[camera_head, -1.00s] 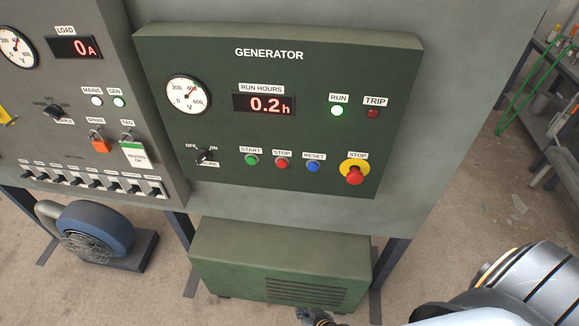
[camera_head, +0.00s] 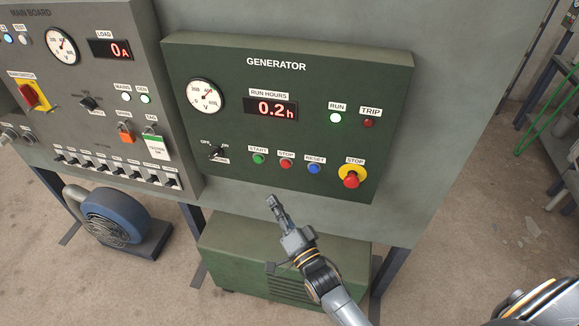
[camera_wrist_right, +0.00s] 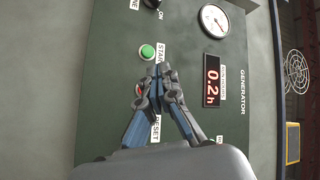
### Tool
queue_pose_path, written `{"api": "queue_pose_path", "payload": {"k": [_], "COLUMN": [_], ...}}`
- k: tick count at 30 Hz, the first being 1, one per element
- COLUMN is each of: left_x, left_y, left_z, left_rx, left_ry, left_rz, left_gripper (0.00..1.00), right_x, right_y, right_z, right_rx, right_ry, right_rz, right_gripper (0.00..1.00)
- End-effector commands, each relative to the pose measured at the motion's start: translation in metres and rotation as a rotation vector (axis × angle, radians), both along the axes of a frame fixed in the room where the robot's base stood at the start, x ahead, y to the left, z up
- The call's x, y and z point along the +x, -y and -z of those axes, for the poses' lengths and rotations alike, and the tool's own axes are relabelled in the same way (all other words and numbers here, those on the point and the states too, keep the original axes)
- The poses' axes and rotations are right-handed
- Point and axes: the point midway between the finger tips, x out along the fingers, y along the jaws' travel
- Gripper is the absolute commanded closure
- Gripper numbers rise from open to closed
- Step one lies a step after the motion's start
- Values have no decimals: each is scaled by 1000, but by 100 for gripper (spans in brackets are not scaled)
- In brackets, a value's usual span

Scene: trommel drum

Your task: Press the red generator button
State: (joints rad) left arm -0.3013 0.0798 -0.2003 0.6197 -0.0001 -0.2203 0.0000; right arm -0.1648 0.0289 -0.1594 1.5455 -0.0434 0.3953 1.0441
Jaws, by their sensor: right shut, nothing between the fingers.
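The green generator panel (camera_head: 240,110) carries a row of small buttons: green START (camera_head: 258,158), red STOP (camera_head: 286,163) and blue RESET (camera_head: 314,168). A larger red mushroom STOP (camera_head: 351,180) on a yellow base sits right of them. My right gripper (camera_head: 272,203) is shut and empty, just below the button row in the head view. In the wrist view its fingertips (camera_wrist_right: 160,68) overlap the panel beside the green START button (camera_wrist_right: 147,52). A sliver of the red button (camera_wrist_right: 138,90) shows, mostly hidden by the fingers. Contact cannot be told. My left gripper is out of view.
A selector knob (camera_head: 217,152) is left of START. The main board (camera_head: 110,80) is at left; a green box (camera_head: 225,255) stands below on the floor.

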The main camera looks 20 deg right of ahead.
Motion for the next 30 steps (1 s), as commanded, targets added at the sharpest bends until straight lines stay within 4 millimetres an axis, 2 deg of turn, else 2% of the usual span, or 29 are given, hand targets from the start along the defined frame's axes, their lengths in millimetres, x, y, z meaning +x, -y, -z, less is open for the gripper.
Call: {"api": "queue_pose_path", "payload": {"k": [4,17,30], "left_x": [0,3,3], "left_y": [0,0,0], "left_z": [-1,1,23], "left_rx": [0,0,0], "left_ry": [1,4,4], "left_rz": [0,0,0], "left_gripper": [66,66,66], "right_x": [1,5,52], "right_y": [0,2,34], "right_z": [-12,-11,-9], "right_rx": [19,19,16], "right_ry": [24,25,25], "right_rz": [-3,-3,-2], "right_gripper": [100,100,100]}}
